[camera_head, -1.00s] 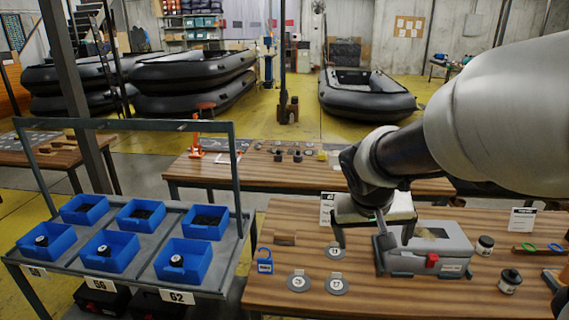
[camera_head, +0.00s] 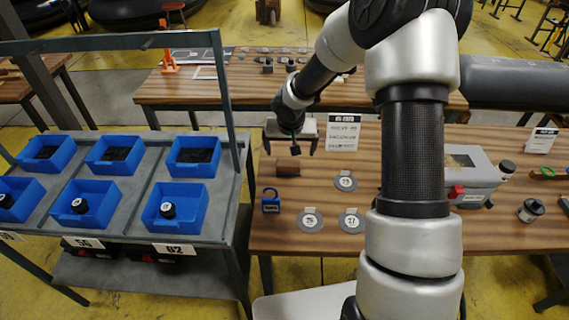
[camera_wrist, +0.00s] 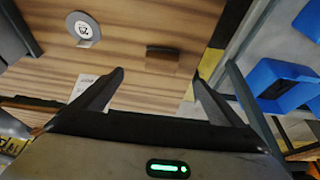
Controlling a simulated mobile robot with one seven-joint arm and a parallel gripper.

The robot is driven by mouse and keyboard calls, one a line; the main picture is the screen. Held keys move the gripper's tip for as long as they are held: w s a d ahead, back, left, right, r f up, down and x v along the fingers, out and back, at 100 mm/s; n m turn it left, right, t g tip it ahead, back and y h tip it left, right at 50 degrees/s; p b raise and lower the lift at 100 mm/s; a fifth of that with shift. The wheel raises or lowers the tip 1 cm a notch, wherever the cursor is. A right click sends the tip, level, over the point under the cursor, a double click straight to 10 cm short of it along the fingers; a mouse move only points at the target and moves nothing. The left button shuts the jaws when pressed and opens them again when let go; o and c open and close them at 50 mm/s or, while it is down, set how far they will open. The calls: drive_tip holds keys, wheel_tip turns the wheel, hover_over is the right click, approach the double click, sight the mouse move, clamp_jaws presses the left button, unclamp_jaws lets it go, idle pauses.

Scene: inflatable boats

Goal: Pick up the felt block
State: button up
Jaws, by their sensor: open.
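A small brown block (camera_head: 288,167), which looks like the felt block, lies on the wooden workbench (camera_head: 300,239) near its left end. In the wrist view the same block (camera_wrist: 162,53) shows beyond the fingertips, roughly centred between them. My gripper (camera_head: 291,149) is open and empty, pointing down above and slightly behind the block in the head view. In the wrist view my gripper (camera_wrist: 158,74) has both fingers spread wide, apart from the block. Nothing hides the block in the wrist view.
A blue padlock-shaped piece (camera_head: 270,201) and several round grey tags (camera_head: 345,181) lie near the block. A white card (camera_head: 343,132) stands behind. A grey case (camera_head: 466,169) is partly hidden by my arm. Blue bins (camera_head: 175,206) stand on the left rack, whose upright frame (camera_head: 229,105) is close.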

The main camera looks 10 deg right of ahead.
approach(289, 162)
drive_tip(key=f, duration=0.5)
drive_tip(key=shift+w+d+f, duration=0.2)
drive_tip(key=shift+w, duration=0.15)
drive_tip(key=shift+w+r+p+x, duration=0.1)
drive_tip(key=shift+w+p+x, duration=0.15)
drive_tip(key=shift+x, duration=0.65)
drive_tip(key=shift+w+r+p+x, duration=0.15)
drive_tip(key=shift+p+x, duration=0.2)
drive_tip(key=shift+x, duration=0.5)
drive_tip(key=shift+w+p+x, duration=0.15)
drive_tip(key=shift+p+x, duration=0.15)
drive_tip(key=shift+x, duration=0.6)
drive_tip(key=shift+a, duration=0.1)
drive_tip(key=shift+c, duration=0.3)
drive_tip(key=c, duration=1.1)
drive_tip(key=shift+r, duration=0.1)
wheel_tip(289, 162, up, 10)
drive_tip(key=shift+f, duration=0.1)
